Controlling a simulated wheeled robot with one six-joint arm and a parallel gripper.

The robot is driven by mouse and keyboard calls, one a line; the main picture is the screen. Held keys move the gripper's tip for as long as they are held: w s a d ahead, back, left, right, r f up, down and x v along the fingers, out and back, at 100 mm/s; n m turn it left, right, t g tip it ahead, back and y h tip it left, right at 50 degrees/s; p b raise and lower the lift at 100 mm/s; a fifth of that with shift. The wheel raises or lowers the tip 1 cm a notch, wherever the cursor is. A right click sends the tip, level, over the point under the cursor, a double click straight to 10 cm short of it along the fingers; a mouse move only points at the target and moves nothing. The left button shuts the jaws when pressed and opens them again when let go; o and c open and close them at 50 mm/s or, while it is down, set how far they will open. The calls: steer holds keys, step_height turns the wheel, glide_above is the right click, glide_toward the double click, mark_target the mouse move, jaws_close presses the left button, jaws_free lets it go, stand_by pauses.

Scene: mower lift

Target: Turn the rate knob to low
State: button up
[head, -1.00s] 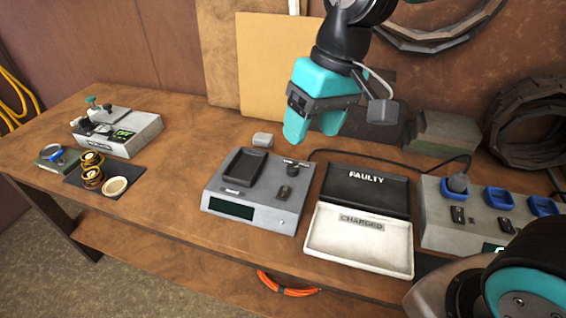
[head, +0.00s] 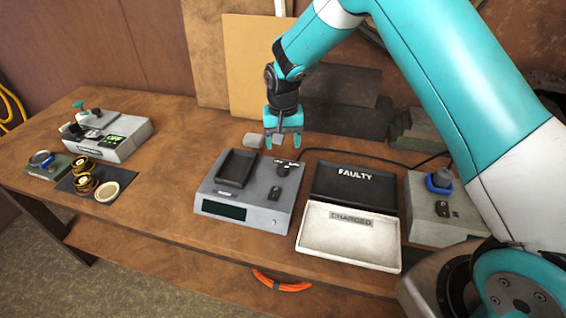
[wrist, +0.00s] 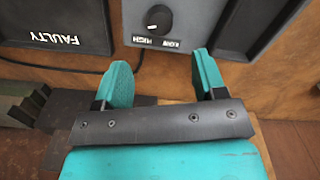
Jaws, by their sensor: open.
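The rate knob (head: 282,168) is a dark round knob at the back right of the grey charger unit (head: 210,205). In the wrist view the knob (wrist: 158,19) sits on a grey face marked HIGH (wrist: 146,40) and LOW (wrist: 171,43). A pale mark on the knob seems to lie on its HIGH side. My gripper (head: 283,138) is open and empty, above and slightly behind the knob in the head view. In the wrist view its two teal fingers (wrist: 164,74) are spread apart, with the knob beyond them, not between them.
Right of the charger lie a black FAULTY tray (head: 352,187) and a white CHARGED tray (head: 350,236). A grey box with a blue-ringed socket (head: 438,181) stands farther right. A dark cable (head: 330,151) runs behind the trays. A small grey block (head: 252,140) lies behind the charger.

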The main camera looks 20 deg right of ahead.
mark_target(283, 167)
step_height(283, 167, down, 10)
steer(key=shift+r+p, duration=0.15)
steer(key=shift+p, duration=1.05)
steer(key=c, duration=0.9)
steer(key=shift+c, duration=0.2)
